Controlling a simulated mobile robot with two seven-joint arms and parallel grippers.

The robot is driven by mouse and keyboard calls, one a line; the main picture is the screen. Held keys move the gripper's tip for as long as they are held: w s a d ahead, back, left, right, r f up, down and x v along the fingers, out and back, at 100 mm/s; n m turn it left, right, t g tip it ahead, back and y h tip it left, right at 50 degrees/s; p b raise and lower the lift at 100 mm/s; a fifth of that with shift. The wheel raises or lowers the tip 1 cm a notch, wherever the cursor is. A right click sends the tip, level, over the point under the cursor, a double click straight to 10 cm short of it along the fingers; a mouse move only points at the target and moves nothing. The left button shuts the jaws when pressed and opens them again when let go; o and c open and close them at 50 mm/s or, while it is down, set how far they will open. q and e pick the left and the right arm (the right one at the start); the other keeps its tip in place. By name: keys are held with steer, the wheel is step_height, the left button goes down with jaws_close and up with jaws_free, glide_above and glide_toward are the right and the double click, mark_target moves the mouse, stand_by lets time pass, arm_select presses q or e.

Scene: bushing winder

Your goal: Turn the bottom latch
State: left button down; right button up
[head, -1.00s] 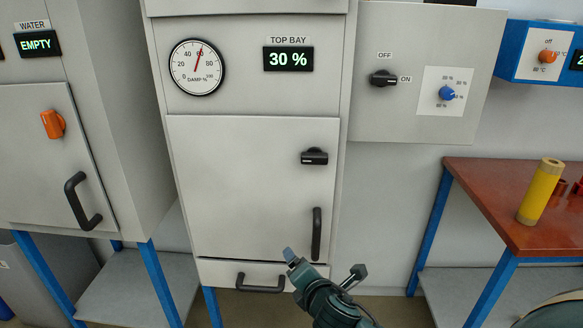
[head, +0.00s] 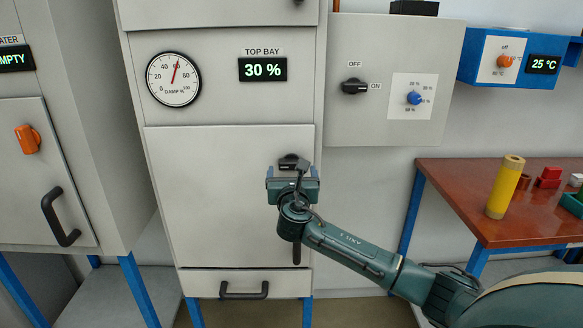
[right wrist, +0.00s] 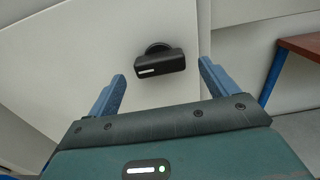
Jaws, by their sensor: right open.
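The bottom latch (head: 289,162) is a black knob near the top right of the grey cabinet door, partly hidden behind my right gripper (head: 292,173) in the head view. In the right wrist view the latch (right wrist: 154,65) is a dark bar with a white mark, lying nearly level. My right gripper (right wrist: 162,73) is open, with its blue fingers on either side of the latch's line. The fingers look short of the latch, and I see no contact. My left gripper is not in view.
The door handle (head: 297,252) hangs below the latch, partly behind my arm. A drawer handle (head: 244,290) is lower down. At right, a red-brown table (head: 450,190) holds a yellow cylinder (head: 505,188). A grey panel with a black switch (head: 354,87) is beside the cabinet.

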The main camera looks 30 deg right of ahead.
mark_target(292, 167)
steer(key=shift+x, duration=1.55)
steer(key=shift+c, duration=0.5)
steer(key=shift+a, duration=0.1)
steer(key=c, duration=0.9)
